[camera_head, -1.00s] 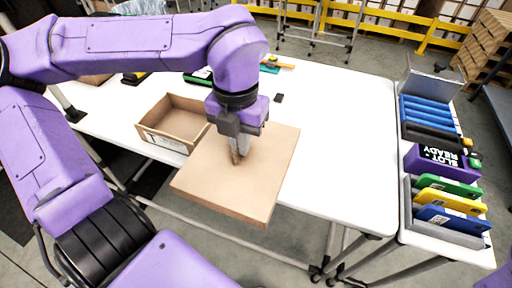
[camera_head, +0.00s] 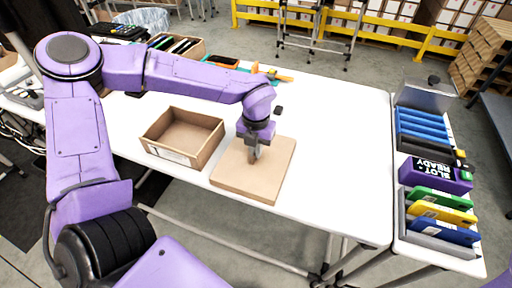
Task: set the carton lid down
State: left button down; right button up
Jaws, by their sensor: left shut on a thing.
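The carton lid (camera_head: 240,177) is a flat tan cardboard square. It lies level at the front of the white table, just right of the open carton. My left gripper (camera_head: 253,158) points down at the middle of the lid, shut on it; the fingertips hide the exact grip point. Whether the lid's underside touches the table cannot be told for sure. The open carton (camera_head: 205,150) is an empty tan box with a white label on its front wall.
The white table (camera_head: 335,170) is clear to the right of the lid.

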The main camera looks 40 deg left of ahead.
pick_arm(q)
jog(key=shift+f, duration=0.15)
jog(key=c, duration=1.3)
grip_release()
notch_tip(320, 180, up, 12)
jog(key=shift+r+b, duration=0.25)
jog(key=shift+b, duration=0.2)
